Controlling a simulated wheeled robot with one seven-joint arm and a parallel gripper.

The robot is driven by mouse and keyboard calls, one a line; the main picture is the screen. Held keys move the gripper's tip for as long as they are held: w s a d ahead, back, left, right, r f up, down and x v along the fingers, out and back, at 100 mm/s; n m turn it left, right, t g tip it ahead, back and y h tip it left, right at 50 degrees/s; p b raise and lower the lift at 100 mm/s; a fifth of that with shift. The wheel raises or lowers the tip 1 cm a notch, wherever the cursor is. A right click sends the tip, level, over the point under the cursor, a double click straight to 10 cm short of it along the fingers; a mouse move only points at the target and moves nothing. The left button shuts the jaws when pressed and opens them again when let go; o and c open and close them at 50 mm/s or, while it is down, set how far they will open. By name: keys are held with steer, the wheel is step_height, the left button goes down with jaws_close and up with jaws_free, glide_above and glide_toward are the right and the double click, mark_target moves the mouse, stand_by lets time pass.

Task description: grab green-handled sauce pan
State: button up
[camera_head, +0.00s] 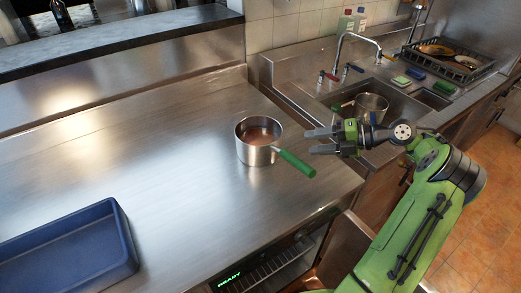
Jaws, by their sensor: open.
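The sauce pan (257,151) is a steel pot with a green handle (297,164) and a brownish inside. It stands upright on the steel counter, near the counter's right end. Its handle points to the lower right. My gripper (308,141) is open and empty, with its fingers pointing left toward the pan. In the picture, the fingers lie just to the right of the pan and above the handle. They look apart from both, though the height between them is hard to judge.
A blue tray (128,238) sits on the counter at lower left. A sink at right holds another steel pot (371,106) under a faucet (341,50). A black dish rack (447,66) stands beyond it. The counter (165,140) between tray and pan is clear.

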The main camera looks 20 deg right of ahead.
mark_target(275, 153)
steer(key=b+x, duration=0.1)
steer(key=x, duration=1)
steer(key=shift+f, duration=0.2)
steer(key=shift+d, duration=0.15)
steer(key=shift+c, duration=0.2)
jaws_close()
steer(key=shift+s, duration=0.1)
stand_by(0.4)
